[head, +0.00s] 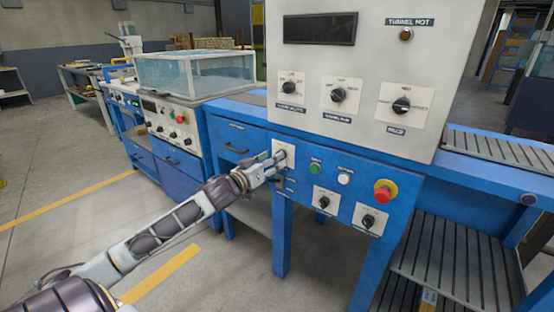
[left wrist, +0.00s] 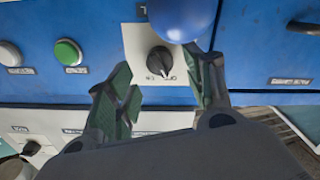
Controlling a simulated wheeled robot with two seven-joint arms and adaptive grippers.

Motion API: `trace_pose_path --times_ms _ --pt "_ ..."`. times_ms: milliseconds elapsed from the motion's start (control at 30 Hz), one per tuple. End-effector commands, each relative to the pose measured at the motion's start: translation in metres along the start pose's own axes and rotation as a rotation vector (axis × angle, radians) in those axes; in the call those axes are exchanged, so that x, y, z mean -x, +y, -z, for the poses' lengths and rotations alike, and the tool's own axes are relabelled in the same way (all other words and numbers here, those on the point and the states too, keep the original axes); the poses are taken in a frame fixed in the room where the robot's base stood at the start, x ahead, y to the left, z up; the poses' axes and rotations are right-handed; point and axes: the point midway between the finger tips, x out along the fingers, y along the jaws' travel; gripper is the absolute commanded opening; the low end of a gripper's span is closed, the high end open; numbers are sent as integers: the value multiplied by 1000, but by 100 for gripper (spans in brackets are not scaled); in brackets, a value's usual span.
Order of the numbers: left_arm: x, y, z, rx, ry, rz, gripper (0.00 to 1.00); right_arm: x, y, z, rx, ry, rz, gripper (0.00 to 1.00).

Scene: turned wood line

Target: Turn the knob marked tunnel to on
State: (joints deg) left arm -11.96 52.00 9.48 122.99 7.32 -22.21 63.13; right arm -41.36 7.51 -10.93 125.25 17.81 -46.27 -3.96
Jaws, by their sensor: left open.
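My left gripper (head: 268,168) is open at the blue lower panel, close to a dark knob on a white plate (head: 285,151). In the left wrist view the open gripper (left wrist: 163,92) has its two fingers on either side of this knob (left wrist: 160,61), with no clear contact. A label above the plate begins with a T; the rest is hidden. The knob's pointer slants, and its position marks are too small to read surely. A lamp labelled "TUNNEL HOT" (head: 405,34) sits on the grey upper panel. My right gripper is not in view.
Beside the knob are a green button (head: 314,168), a white button (head: 344,179) and a red emergency stop (head: 384,191). Two lower knobs (head: 324,201) (head: 368,220) sit below. A blue ball (left wrist: 183,18) partly covers the plate in the wrist view. Floor at left is clear.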

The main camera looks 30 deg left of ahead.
Motion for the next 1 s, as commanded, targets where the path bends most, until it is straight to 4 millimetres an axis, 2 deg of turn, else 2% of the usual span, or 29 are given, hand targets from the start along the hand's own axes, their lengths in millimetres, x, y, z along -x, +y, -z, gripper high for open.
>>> trace_pose_path --times_ms 600,1000 --pt "-28 -1 0 -1 1 1 53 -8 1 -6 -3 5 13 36" --pt "-35 0 1 -1 0 1 53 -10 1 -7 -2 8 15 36"
